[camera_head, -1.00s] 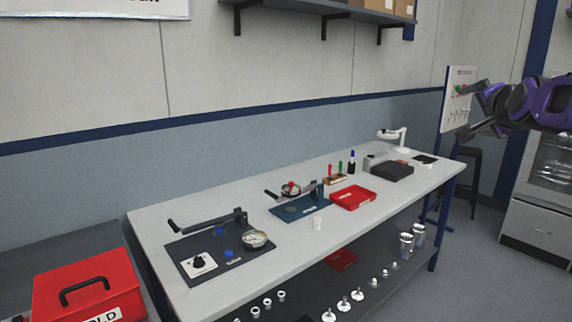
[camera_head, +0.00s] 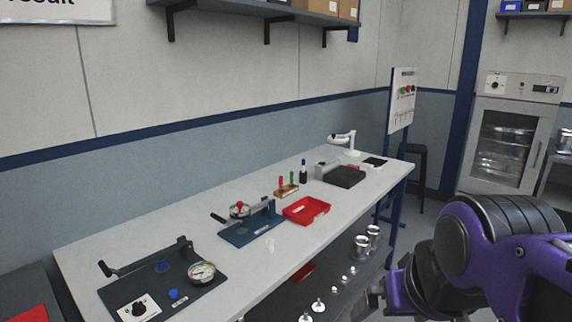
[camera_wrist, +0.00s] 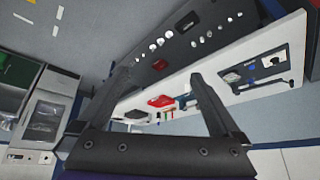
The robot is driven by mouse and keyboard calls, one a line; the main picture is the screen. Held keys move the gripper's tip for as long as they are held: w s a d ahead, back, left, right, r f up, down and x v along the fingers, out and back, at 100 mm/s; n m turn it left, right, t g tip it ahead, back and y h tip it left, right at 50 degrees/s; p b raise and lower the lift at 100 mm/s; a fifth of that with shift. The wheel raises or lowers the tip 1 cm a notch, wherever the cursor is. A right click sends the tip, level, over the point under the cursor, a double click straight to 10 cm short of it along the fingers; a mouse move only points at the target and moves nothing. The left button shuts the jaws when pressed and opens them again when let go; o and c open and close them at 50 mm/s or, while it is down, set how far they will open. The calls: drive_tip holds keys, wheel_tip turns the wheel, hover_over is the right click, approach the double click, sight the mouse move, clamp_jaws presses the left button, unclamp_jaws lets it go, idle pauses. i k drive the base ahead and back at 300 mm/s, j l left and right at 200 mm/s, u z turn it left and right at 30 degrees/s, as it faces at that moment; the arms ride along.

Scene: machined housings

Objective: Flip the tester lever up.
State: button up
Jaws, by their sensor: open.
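The tester looks to be the dark plate (camera_head: 205,290) at the near left end of the bench, with a round gauge (camera_head: 201,272), a black knob and blue buttons. Its black lever (camera_head: 145,260) lies low, nearly level, from a bracket at the back to a grip at the left. The plate also shows in the wrist view (camera_wrist: 262,68). A blue plate (camera_head: 240,233) farther along has a second black lever and a red-topped part. My gripper (camera_wrist: 160,75) is open and empty, apart from both fixtures; in the head view my arm is at lower right.
A red tray (camera_head: 307,211), a rack of coloured markers (camera_head: 287,189) and a black box (camera_head: 344,177) stand farther along the white bench (camera_head: 345,213). Metal parts lie on the lower shelf. A cabinet (camera_head: 500,130) stands at back right. Floor right of the bench is clear.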

sight(161, 255)
drive_tip(key=u, duration=1.55)
